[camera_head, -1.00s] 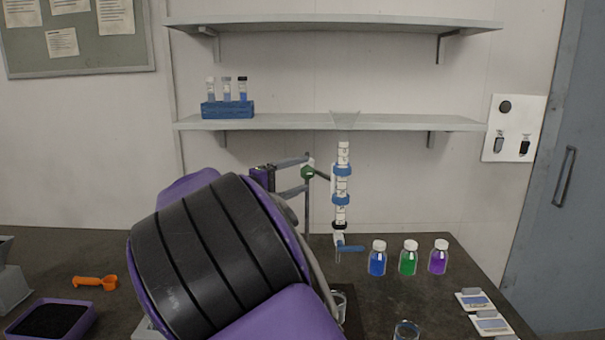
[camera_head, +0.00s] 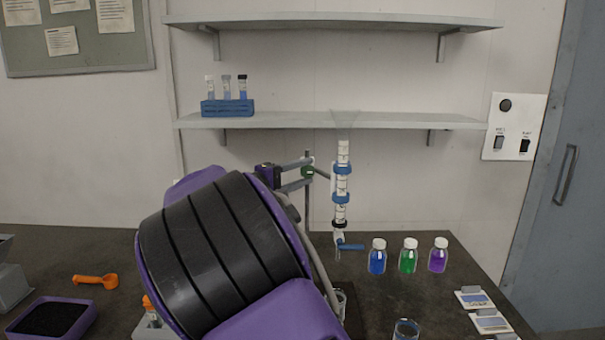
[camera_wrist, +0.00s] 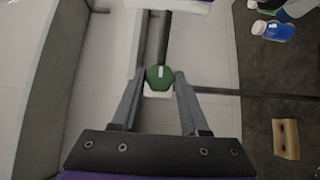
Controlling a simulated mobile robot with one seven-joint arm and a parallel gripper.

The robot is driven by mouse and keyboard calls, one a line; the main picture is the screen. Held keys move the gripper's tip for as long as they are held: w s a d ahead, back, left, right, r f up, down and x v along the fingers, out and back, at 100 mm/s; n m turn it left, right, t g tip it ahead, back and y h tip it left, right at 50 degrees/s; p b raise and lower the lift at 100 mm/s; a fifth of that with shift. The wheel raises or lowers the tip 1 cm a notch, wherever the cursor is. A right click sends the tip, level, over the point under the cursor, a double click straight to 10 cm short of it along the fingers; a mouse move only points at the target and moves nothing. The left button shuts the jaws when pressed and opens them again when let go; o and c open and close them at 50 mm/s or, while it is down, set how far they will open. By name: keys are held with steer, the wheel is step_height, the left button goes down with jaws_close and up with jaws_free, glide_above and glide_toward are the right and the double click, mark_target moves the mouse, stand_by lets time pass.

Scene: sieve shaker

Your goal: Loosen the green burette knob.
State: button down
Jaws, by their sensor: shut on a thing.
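The green burette knob (camera_head: 308,172) is on the clamp of the burette stand, left of the burette. In the wrist view the knob (camera_wrist: 159,78) is a green disc with a pale line across it, lined up roughly lengthwise. My gripper (camera_head: 309,169) reaches in from the left at the height of the knob. In the wrist view my gripper (camera_wrist: 159,80) has its two fingertips against opposite sides of the knob, shut on it. The burette (camera_head: 342,185) stands upright with blue bands, a clear funnel on top and a blue stopcock (camera_head: 350,247) below.
Blue, green and purple bottles (camera_head: 408,256) stand right of the burette. A glass beaker (camera_head: 406,330) is at the front edge. A shelf (camera_head: 290,121) with a blue tube rack (camera_head: 227,107) is behind. My arm covers much of the bench centre.

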steer(key=shift+f+n+b, duration=0.4)
steer(key=shift+n+b, duration=0.1)
steer(key=shift+b, duration=0.4)
steer(key=shift+n+t+h+b, duration=0.3)
steer(key=shift+t+b, duration=0.15)
steer(key=shift+t, duration=0.15)
steer(key=shift+r+n+t+h, duration=0.25)
steer(key=shift+n+t+h, duration=0.05)
steer(key=shift+n, duration=0.1)
steer(key=shift+c, duration=2.2)
jaws_free()
steer(key=b+v, duration=0.1)
steer(key=v, duration=1.6)
steer(key=shift+s+a, duration=0.2)
